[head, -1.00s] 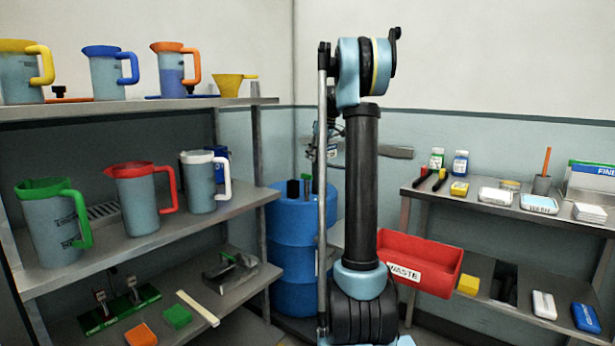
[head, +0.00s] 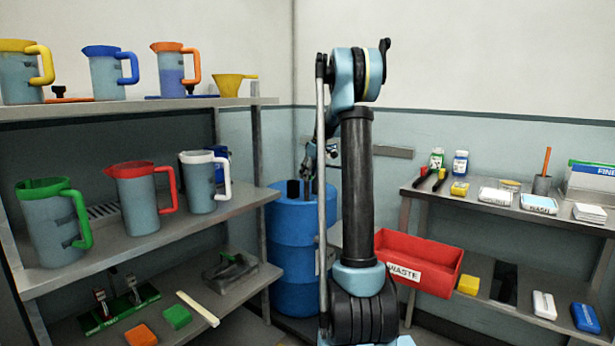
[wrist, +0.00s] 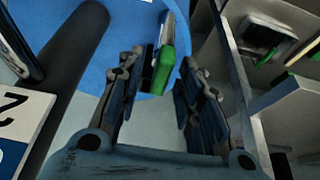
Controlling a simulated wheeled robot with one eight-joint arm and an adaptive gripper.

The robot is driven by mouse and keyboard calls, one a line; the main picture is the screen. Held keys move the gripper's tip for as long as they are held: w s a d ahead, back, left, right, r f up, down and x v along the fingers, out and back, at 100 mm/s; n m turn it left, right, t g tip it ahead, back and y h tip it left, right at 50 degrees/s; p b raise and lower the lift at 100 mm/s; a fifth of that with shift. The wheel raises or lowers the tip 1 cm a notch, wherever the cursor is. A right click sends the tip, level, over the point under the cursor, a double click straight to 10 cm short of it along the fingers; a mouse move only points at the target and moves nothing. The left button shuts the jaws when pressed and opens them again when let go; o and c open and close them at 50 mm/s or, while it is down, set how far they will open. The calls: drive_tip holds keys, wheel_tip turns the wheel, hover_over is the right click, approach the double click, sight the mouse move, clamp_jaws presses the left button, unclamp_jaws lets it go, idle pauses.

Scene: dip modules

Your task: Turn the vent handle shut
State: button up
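A blue drum (head: 292,250) stands in the back corner, behind my arm in the head view. In the wrist view its blue top (wrist: 140,22) fills the upper part. An upright green and grey handle (wrist: 164,68) rises from the drum top. My gripper (wrist: 162,72) is open, its two fingers spread with the handle showing between their tips. I cannot tell whether either finger touches it. In the head view my gripper (head: 308,176) is just above the drum top, small and partly hidden by my arm.
A shelf rack (head: 150,237) with several jugs stands at the left, close to the drum. A red waste bin (head: 421,251) is right of my arm. A grey side bench (head: 500,208) with small items stands at the right.

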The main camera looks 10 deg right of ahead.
clamp_jaws()
drive_tip(key=shift+m, duration=0.3)
drive_tip(key=m+t+h, duration=0.1)
drive_tip(key=m, duration=0.2)
drive_tip(key=shift+a+m, duration=0.15)
drive_tip(key=shift+m, duration=0.25)
drive_tip(key=m+h, duration=0.2)
drive_tip(key=m, duration=0.2)
drive_tip(key=shift+a+r+m, duration=0.1)
drive_tip(key=shift+a+m, duration=0.05)
drive_tip(key=shift+m, duration=0.15)
drive_tip(key=m+h, duration=0.2)
drive_tip(key=m, duration=0.2)
drive_tip(key=shift+a, duration=0.1)
drive_tip(key=shift+w+a+m+g+h, duration=0.1)
drive_tip(key=shift+m+g+h, duration=0.2)
drive_tip(key=shift+m, duration=0.9)
drive_tip(key=shift+m+g+h, duration=0.1)
drive_tip(key=shift+m+h, duration=0.3)
drive_tip(key=shift+m, duration=0.8)
unclamp_jaws()
